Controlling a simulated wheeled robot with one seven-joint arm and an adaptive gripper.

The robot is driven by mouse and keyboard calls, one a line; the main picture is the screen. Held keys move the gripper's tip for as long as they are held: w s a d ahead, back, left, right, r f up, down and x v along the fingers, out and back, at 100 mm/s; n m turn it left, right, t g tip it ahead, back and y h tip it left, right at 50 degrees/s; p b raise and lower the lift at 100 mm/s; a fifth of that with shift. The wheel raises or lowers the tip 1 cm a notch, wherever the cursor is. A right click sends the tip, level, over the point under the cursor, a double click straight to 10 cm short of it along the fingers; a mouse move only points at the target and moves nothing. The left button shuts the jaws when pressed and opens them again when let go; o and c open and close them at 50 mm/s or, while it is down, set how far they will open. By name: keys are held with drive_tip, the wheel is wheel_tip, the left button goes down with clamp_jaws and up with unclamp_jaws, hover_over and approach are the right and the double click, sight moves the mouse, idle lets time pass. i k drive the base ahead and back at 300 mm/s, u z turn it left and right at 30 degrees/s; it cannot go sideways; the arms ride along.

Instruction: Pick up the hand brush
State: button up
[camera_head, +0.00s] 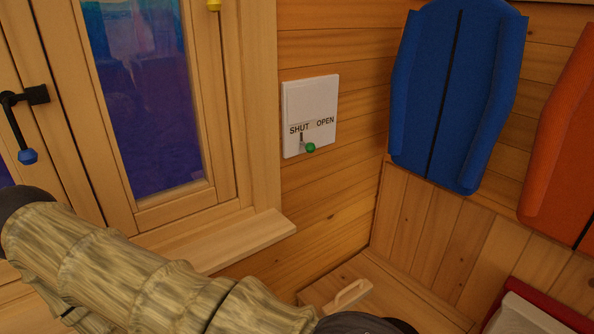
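I cannot make out a hand brush in this view. A pale wooden bar handle (348,296) sits on top of a low wooden box or bench (385,302) in the corner; it looks like a fixed handle, but I cannot tell for certain. My arm, in a rough bark-patterned sleeve, crosses the lower left and ends in a dark part at the bottom edge. My gripper is out of the picture, so its fingers do not show.
A window (150,95) with a wooden sill (225,243) is at left, with a black, blue-tipped handle (20,125). A white SHUT/OPEN panel (310,115) with a green-knobbed lever is on the wall. Blue (455,95) and orange (565,140) padded boards hang right; a red-edged container (540,310) stands below.

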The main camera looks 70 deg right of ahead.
sight(346, 298)
drive_tip(key=u, duration=0.15)
drive_tip(key=k, duration=0.7)
drive_tip(key=z, duration=1.4)
